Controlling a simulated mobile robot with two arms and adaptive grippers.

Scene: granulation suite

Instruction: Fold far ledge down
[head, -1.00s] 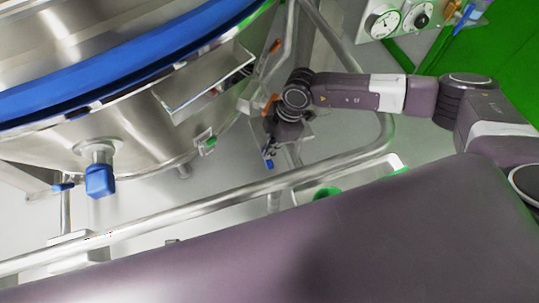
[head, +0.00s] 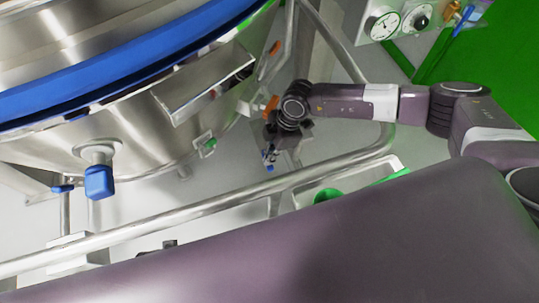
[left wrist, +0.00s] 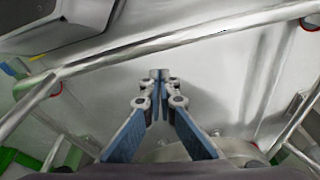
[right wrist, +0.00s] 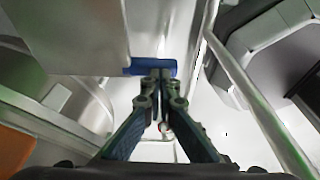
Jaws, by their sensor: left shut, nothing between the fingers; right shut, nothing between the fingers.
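A shiny metal ledge (head: 207,82) juts from the side of the steel vessel in the head view; I take it for the far ledge. My right gripper (head: 269,156) is to the right of it and lower in the picture, pointing down. In the right wrist view, my right gripper (right wrist: 159,72) is shut and empty. Its tips overlap a blue bar (right wrist: 132,67) at the lower edge of a metal panel (right wrist: 65,35); I cannot tell whether they touch. My left gripper (left wrist: 158,76) is shut and empty in the left wrist view, in front of a pale surface.
The steel vessel has a blue rim (head: 130,78) and a blue-capped outlet (head: 99,181). A metal rail (head: 225,207) crosses below the vessel. Gauges (head: 386,25) are at the upper right. A rail (left wrist: 170,42) crosses above my left gripper in its wrist view.

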